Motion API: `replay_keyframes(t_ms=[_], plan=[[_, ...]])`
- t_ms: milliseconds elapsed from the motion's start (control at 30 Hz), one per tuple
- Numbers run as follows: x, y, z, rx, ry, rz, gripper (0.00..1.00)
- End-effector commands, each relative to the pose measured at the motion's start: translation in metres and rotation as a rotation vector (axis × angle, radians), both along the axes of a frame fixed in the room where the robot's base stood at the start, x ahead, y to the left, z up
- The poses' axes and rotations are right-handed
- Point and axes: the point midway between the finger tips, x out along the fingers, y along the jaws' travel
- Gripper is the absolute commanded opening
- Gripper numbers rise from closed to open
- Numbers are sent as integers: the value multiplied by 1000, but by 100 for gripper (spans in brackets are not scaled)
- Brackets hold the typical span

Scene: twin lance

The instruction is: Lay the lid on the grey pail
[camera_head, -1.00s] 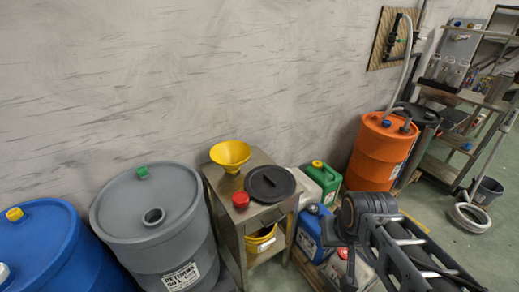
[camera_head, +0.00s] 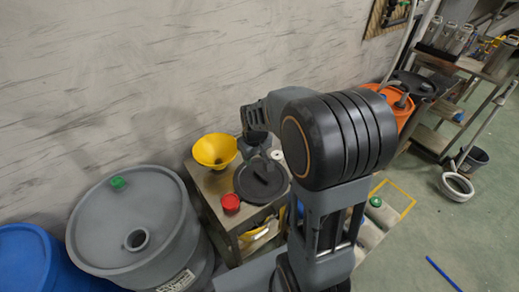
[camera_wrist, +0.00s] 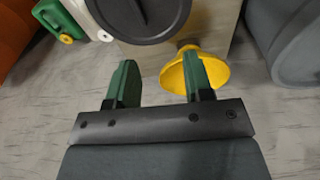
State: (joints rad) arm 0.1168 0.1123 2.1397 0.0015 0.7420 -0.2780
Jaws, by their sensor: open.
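The black round lid (camera_head: 258,190) lies flat on the steel cabinet top (camera_head: 212,188). In the wrist view the lid (camera_wrist: 165,27) shows at the top edge, cut off, with a raised bar handle (camera_wrist: 139,12). My gripper (camera_wrist: 160,72) is open and empty. Its two green fingers are apart, and the lid lies ahead of the fingertips, with no contact visible. In the head view my arm reaches over the cabinet's back edge and hides part of the area behind the lid.
A yellow funnel (camera_head: 214,150) and red cap (camera_head: 230,202) sit beside the lid; in the wrist view the funnel (camera_wrist: 218,72) is close to the right finger. A grey drum (camera_head: 90,220) stands left.

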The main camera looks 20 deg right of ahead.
Motion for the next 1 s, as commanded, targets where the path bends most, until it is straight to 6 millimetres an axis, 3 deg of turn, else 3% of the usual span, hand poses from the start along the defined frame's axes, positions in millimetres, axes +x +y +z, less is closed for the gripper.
replay_keyframes(t_ms=[100,300,500,1000], plan=[[29,-17,-22,-1,58,41,47],[53,-40,-69,1,114,97,47],[60,-53,-98,6,142,125,47],[61,-56,-138,7,148,131,47]])
